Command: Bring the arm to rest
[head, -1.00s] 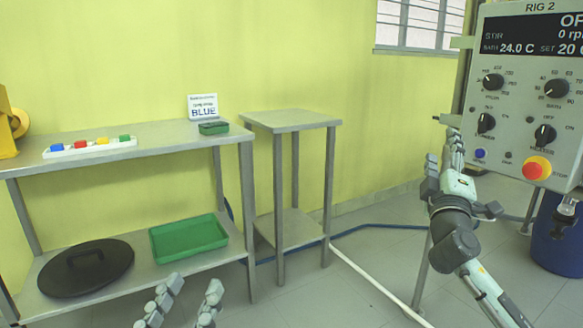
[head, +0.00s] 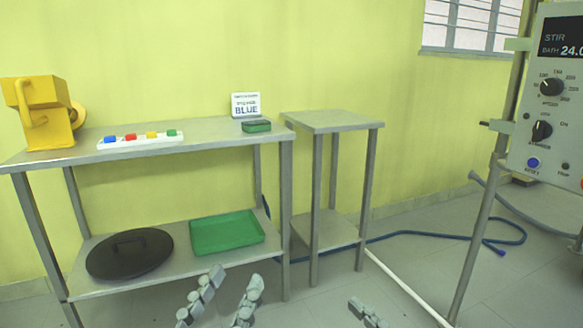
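My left gripper (head: 224,296) shows at the bottom edge of the head view, in front of the steel bench. Its two fingers are apart with nothing between them. My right gripper (head: 368,314) only just shows at the bottom edge, right of the left one, over the floor. Only a small part of its fingers is in view, so its opening is hidden. Neither gripper touches anything that I can see.
A hose (head: 420,234) lies on the floor.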

